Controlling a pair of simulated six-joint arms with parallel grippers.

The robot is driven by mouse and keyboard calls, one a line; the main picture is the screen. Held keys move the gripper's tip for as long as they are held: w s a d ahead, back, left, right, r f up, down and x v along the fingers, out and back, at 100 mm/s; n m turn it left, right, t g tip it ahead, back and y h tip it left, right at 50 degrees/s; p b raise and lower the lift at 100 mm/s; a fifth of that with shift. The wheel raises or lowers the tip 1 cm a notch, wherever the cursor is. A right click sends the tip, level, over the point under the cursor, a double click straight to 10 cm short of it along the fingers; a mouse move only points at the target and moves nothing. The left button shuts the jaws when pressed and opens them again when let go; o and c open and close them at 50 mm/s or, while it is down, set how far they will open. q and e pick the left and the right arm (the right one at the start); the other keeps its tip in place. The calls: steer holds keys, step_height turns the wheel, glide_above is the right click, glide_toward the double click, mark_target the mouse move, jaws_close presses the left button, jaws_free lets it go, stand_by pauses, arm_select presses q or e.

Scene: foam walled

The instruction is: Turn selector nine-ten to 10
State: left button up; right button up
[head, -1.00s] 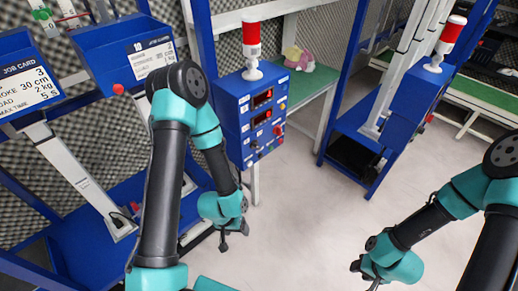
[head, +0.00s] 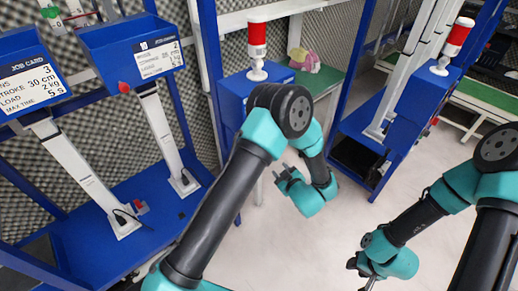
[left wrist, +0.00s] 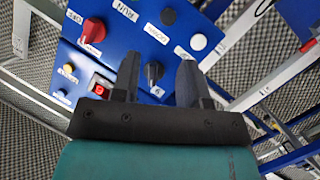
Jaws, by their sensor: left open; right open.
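In the left wrist view a black selector knob (left wrist: 153,72) on a blue control panel (left wrist: 115,55) shows between the two fingers of my left gripper (left wrist: 160,62). The gripper is open, one finger on each side of the knob; whether they touch it I cannot tell. Small white labels sit around the knob, too small to read surely, so its setting is unclear. In the head view my left gripper (head: 287,178) is in front of the panel, whose blue box (head: 235,88) is mostly hidden by my arm. My right gripper (head: 366,272) is open and empty over the floor.
A red beacon (head: 257,42) stands on the box. Job card stands (head: 158,58) are at left.

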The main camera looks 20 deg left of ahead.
arm_select(q)
steer(key=s+d+r+n+g+y, duration=0.2)
steer(key=s+d+r+n+y, duration=0.2)
steer(key=d+r+y, duration=0.1)
steer(key=shift+s+d+r, duration=0.15)
steer(key=shift+d, duration=0.5)
steer(key=shift+a, duration=0.15)
steer(key=x, duration=1.7)
steer(key=shift+a+r, duration=0.15)
steer(key=shift+a, duration=0.05)
steer(key=shift+c, duration=0.2)
jaws_close()
